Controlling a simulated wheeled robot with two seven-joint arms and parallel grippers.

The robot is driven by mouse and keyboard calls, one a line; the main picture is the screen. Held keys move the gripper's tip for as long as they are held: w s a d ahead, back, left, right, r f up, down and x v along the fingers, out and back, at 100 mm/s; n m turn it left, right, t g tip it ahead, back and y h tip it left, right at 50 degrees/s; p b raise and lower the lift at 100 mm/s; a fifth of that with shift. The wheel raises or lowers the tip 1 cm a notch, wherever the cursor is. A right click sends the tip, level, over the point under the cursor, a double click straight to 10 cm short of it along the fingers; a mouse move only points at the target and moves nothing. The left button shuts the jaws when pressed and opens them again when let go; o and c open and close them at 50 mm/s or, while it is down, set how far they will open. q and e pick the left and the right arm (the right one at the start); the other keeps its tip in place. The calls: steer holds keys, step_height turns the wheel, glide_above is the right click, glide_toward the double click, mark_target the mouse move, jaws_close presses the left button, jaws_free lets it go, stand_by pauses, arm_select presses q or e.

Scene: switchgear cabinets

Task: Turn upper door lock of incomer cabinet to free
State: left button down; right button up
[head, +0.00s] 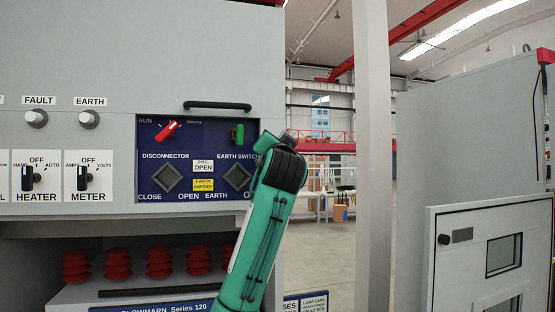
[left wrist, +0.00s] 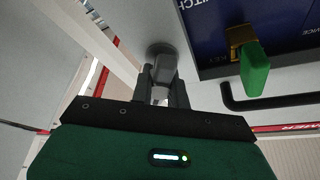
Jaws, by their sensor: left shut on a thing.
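The upper door lock (left wrist: 160,52) shows in the left wrist view as a grey round knob on the pale cabinet face, beside the dark blue panel. My left gripper (left wrist: 163,88) has its dark fingers closed around the lock's grey grip. In the head view my green left arm covers the lock and the fingers at the right edge of the incomer cabinet (head: 90,60). Which position the lock points to cannot be read. My right gripper is in neither view.
Close to the lock are a green key (left wrist: 255,70), also in the head view (head: 238,134), and a black handle (left wrist: 275,102). The blue panel (head: 215,130) bears a red key (head: 168,131). An open cabinet door (head: 490,255) stands at the right, with open floor between.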

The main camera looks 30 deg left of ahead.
arm_select(q)
steer(key=n+y+b, duration=0.1)
steer(key=n, duration=0.1)
steer(key=n+g+y+b, duration=0.1)
steer(key=n, duration=0.2)
steer(key=shift+d+f, duration=0.1)
steer(key=shift+f, duration=0.1)
steer(key=shift+r+n+g+y+b, duration=0.1)
steer(key=shift+n+g+y+b, duration=0.8)
steer(key=shift+n, duration=1.4)
steer(key=shift+n+y, duration=0.3)
steer(key=c, duration=1.4)
jaws_free()
steer(key=shift+o, duration=0.2)
